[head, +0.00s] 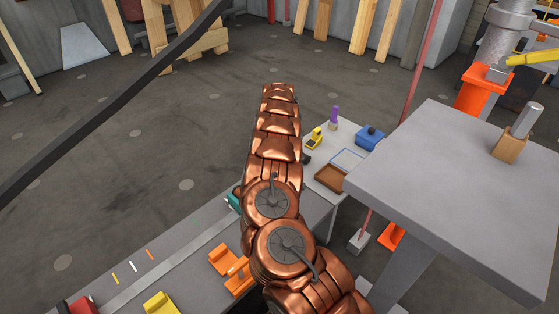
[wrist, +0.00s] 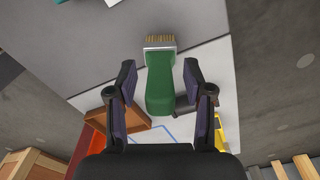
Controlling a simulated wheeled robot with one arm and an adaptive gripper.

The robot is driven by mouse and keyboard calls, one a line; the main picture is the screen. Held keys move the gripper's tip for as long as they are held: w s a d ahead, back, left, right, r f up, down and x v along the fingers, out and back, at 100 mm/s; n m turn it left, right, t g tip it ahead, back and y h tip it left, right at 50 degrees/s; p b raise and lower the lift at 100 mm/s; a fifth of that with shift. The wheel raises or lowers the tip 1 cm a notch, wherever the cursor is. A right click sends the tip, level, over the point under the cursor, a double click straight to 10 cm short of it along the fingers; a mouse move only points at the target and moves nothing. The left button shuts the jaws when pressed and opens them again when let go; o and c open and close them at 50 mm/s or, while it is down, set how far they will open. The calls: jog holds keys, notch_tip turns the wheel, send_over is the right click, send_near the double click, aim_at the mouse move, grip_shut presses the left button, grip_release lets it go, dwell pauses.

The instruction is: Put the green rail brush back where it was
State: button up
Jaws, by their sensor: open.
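In the wrist view the green rail brush (wrist: 160,88) has a green handle and a pale head with tan bristles pointing to the top of the picture. Its handle lies between the two fingers of my gripper (wrist: 160,76), with a visible gap on each side. The gripper is open. Brush and fingers overlap a grey surface and a white tabletop; I cannot tell whether the brush rests on either. A blue outline (wrist: 160,131) on the white top is partly hidden by the gripper. In the head view this outline (head: 347,158) is empty, and my arm hides the brush.
A brown tray (head: 330,178) sits beside the outline, with a blue box (head: 369,138), a yellow item (head: 314,138) and a purple-topped item (head: 334,117) nearby. A raised grey table (head: 455,190) stands at right. Orange blocks (head: 229,262) lie on the long bench at left.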

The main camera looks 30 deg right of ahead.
notch_tip(320, 180, up, 11)
jog(key=shift+p, duration=0.85)
jog(key=shift+a+r, duration=0.1)
jog(key=shift+r, duration=0.2)
jog(key=s+a+r+n+y, duration=0.1)
jog(key=a+r+n, duration=0.25)
jog(key=a, duration=0.45)
jog(key=s+a+r+n+y, duration=0.1)
jog(key=s+a+r+n, duration=0.15)
jog(key=a+r, duration=0.4)
jog(key=s+a+r+n+g, duration=0.1)
jog(key=s+a+r+n, duration=0.15)
jog(key=s+a, duration=0.3)
jog(key=s+a+r+n, duration=0.2)
jog(key=s+a+n, duration=0.25)
jog(key=a, duration=0.25)
jog(key=s+a+f+n+g+h, duration=0.1)
jog(key=s+n, duration=0.6)
jog(key=s, duration=2.7)
jog(key=shift+s+g+h, duration=0.35)
jog(key=shift+g+h, duration=0.05)
jog(key=shift+g, duration=0.2)
jog(key=shift+a, duration=0.1)
